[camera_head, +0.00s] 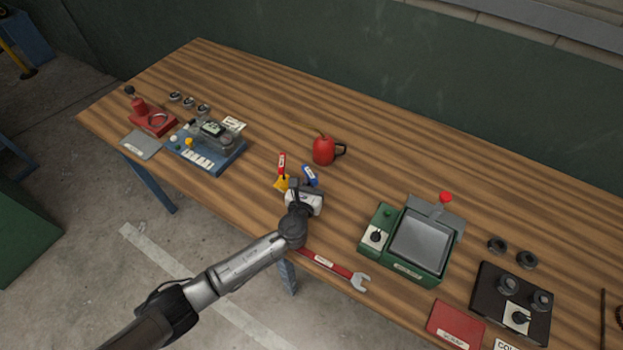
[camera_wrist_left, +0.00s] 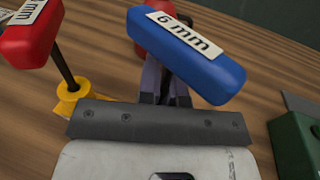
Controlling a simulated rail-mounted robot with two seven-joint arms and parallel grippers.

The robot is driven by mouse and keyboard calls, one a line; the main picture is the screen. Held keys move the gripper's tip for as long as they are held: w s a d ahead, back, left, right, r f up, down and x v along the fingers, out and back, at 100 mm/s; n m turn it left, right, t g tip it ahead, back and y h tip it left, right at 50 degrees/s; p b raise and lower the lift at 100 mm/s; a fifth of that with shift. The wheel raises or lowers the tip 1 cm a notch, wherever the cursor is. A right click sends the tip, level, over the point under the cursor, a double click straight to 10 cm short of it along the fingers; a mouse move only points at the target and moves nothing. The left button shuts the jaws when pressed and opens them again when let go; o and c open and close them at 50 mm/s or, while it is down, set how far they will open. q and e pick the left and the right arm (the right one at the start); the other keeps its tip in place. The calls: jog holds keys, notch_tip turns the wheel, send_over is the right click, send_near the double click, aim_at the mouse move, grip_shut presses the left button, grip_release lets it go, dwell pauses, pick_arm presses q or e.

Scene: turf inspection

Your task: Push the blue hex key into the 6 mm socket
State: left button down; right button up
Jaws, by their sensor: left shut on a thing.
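The blue hex key (camera_head: 310,174) has a thick blue handle with a "6 mm" label, which fills the top middle of the left wrist view (camera_wrist_left: 205,62). A red-handled hex key (camera_head: 282,160) with an "mm" label stands to the left in a yellow holder (camera_head: 281,184); the holder also shows in the left wrist view (camera_wrist_left: 70,100). The blue key's lower end and the 6 mm socket are hidden behind my gripper.
A red-handled wrench (camera_head: 330,265) lies at the front edge. A green machine (camera_head: 410,240) stands to the right, a blue instrument tray (camera_head: 225,158) to the left.

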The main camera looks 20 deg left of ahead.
pick_arm(q)
jog(key=shift+f+b, duration=0.4)
jog(key=shift+f, duration=0.15)
jog(key=c, duration=1.2)
grip_release()
jog(key=shift+s, duration=0.1)
jog(key=shift+s, duration=0.25)
jog(key=s, duration=0.4)
jog(key=s+p, duration=0.1)
jog(key=s, duration=0.3)
jog(key=s+d+p, duration=0.1)
jog(key=s, duration=0.4)
jog(key=shift+s, duration=0.1)
